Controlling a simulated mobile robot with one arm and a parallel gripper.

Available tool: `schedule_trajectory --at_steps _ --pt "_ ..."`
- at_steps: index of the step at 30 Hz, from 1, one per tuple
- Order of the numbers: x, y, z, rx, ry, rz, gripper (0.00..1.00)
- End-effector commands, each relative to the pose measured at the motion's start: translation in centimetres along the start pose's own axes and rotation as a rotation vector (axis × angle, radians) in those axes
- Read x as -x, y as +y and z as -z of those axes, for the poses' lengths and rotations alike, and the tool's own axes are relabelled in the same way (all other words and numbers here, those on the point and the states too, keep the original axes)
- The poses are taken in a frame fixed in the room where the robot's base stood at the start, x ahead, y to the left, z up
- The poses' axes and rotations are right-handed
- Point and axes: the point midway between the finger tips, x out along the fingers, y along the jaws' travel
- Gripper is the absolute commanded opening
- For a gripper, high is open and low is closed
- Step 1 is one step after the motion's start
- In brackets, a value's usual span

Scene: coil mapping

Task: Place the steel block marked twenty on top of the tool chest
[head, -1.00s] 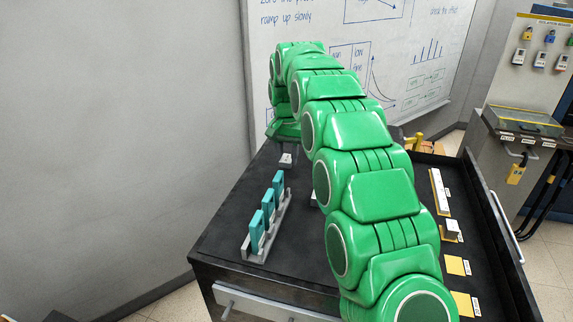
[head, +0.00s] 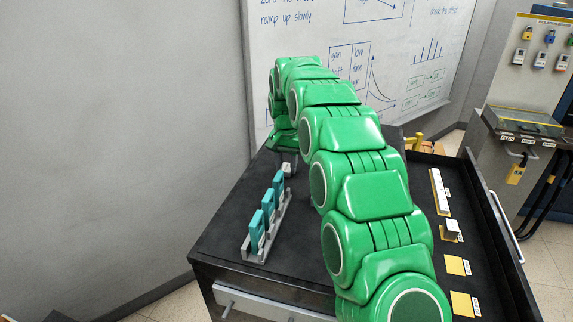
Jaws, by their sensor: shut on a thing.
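The tool chest (head: 222,237) has a black top and fills the lower middle of the head view. My gripper (head: 288,158) is at the far end of my green arm, over the far left part of the chest top. It is shut on a small pale steel block (head: 287,168) with a dark mark on its face. The mark is too small to read. The block is at or very close to the chest top; I cannot tell whether it touches. My arm hides much of the middle of the top.
A grey rack (head: 266,238) with teal upright pieces stands on the chest top, nearer than the block. A black tray (head: 487,240) at right has yellow pads and labelled parts. A whiteboard (head: 425,55) is behind. The left part of the top is bare.

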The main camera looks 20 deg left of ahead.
Motion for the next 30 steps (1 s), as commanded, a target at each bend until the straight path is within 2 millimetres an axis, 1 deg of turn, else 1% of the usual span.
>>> schedule_trajectory --at_steps 5,6,10,19,22,26,30 --pt "-0.3 0.1 0.0 -0.001 -0.001 -0.001 0.05" --pt "-0.3 0.0 0.0 0.000 -0.001 0.000 0.44" --pt "-0.3 0.0 0.0 0.000 -0.001 0.000 0.63" --pt "-0.2 0.0 0.0 0.000 -0.001 0.000 0.63" --pt "0.3 0.0 0.0 -0.001 0.000 0.000 0.63" --pt "1.8 0.1 0.0 -0.001 -0.002 -0.001 0.63" --pt "4.0 0.1 0.1 -0.002 0.003 0.001 0.63"
